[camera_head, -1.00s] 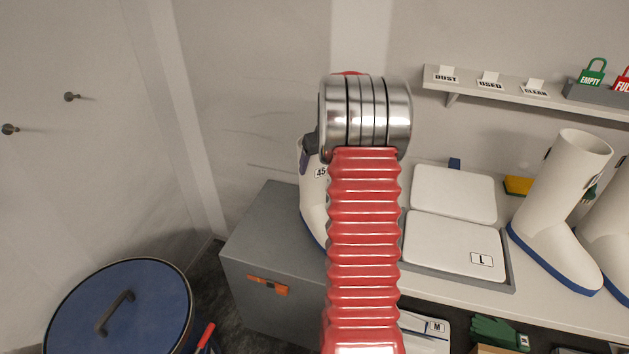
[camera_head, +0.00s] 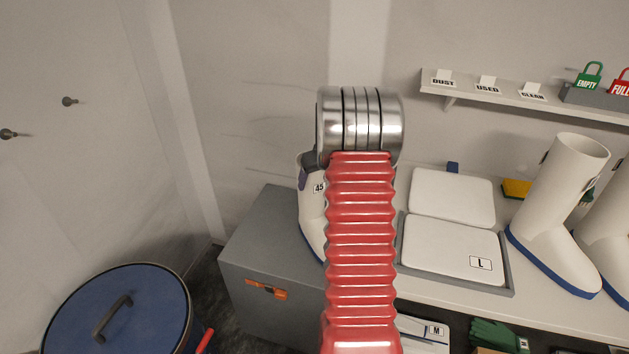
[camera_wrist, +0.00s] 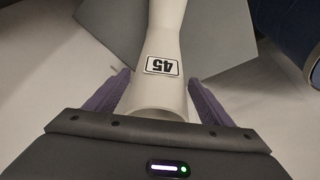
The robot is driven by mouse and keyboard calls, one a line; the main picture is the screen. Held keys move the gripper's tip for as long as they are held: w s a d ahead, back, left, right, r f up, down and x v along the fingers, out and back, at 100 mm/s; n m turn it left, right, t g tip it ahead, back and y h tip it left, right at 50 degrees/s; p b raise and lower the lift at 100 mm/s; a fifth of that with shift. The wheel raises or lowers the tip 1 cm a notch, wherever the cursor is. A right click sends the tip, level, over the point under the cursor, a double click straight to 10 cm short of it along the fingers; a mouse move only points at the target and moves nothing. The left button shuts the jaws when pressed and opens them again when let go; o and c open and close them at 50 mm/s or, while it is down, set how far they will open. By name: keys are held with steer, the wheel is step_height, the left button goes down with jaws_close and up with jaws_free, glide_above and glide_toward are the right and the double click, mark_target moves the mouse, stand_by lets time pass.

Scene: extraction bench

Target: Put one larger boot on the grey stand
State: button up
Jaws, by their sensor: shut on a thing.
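A white boot with a blue sole and a "45" label (camera_head: 310,212) is at the grey stand (camera_head: 262,222), partly hidden behind my arm. In the wrist view the boot (camera_wrist: 163,45) runs away from my gripper (camera_wrist: 160,100). The two purple fingers are on either side of its shaft near the opening, shut on it. The grey stand also shows beyond the boot in the wrist view (camera_wrist: 215,40). The boot's foot is over the stand's top. Whether its sole touches the top cannot be told.
More white boots (camera_head: 562,215) stand on the bench at the right. A grey tray with white pads (camera_head: 455,250) lies between. A shelf (camera_head: 520,95) with labels and padlocks is on the back wall. A blue lidded drum (camera_head: 120,310) stands at the lower left.

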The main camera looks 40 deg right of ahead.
steer(key=shift+r, duration=0.1)
steer(key=o, duration=2.1)
steer(key=v, duration=1.2)
